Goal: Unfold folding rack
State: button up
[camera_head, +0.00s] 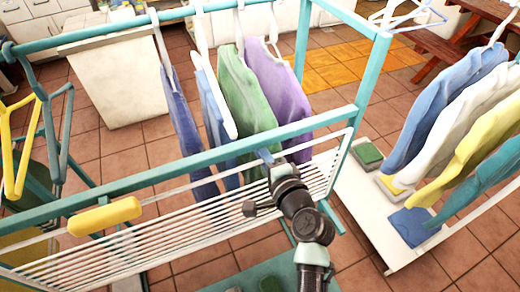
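The rack shows as a white slatted panel (150,240) that slopes across the lower left, beside a teal rail (190,159). I cannot tell from this view how far it is folded. My dark arm reaches up from the bottom, and my gripper (267,160) is at the rail's right part, over the panel's upper edge. A small blue piece shows at its tip; whether that is a fingertip or part of the rack is unclear. The fingers are too small and hidden to show whether they are open or shut, or touching the rail.
A yellow block (105,215) rests along the panel's left part. Blue, white, green (247,100) and purple garments hang behind the rail. More garments hang at right above a white base (350,200) with sponges. Yellow hangers (15,150) hang at left. Tiled floor is open behind.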

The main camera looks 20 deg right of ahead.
grip_shut()
dwell(1.1)
jog(key=shift+s+f+b, duration=0.1)
jog(key=shift+b, duration=0.25)
